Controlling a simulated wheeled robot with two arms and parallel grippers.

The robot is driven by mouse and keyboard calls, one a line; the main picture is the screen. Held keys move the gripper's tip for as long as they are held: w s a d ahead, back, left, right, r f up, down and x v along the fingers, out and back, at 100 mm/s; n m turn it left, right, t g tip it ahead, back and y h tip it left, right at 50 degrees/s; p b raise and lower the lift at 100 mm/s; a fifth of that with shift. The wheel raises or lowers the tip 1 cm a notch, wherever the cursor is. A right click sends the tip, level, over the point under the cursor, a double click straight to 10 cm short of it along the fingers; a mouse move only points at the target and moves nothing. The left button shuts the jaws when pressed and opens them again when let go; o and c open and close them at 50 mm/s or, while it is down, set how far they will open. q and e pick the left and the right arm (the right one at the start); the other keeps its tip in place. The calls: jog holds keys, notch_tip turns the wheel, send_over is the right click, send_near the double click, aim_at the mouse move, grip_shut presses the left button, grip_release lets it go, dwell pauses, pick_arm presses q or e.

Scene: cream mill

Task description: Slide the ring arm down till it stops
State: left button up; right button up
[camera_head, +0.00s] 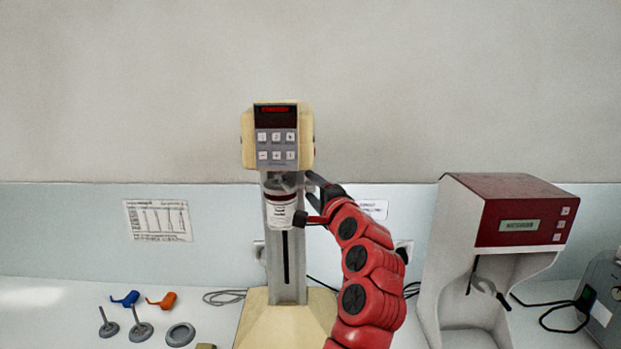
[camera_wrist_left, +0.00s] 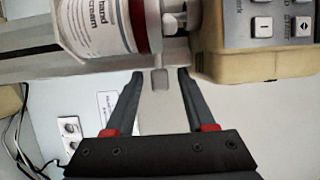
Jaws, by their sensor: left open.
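The mixing machine has a cream-coloured head (camera_head: 248,140) on a grey column (camera_head: 286,290). A white jar with a dark red band (camera_head: 281,210) hangs just below the head, in front of the column. It also shows in the left wrist view (camera_wrist_left: 100,32), labelled as hand cream. A pale, flat bar, apparently the ring arm (camera_wrist_left: 160,110), lies between the fingers of my left gripper (camera_wrist_left: 160,77). The fingers are open, one on each side of it, with gaps visible. In the head view my left gripper (camera_head: 313,200) is right of the jar. My right gripper is out of view.
A red and white machine (camera_head: 520,190) stands at the right, with a grey box (camera_head: 606,290) beyond it. Stands (camera_head: 141,328), a grey ring (camera_head: 180,334), and blue (camera_head: 125,299) and orange (camera_head: 163,300) pieces lie at the left. Cables trail along the back.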

pick_arm(q)
jog(key=shift+w+a, duration=0.3)
jog(key=shift+w, duration=0.25)
grip_shut()
dwell(1.1)
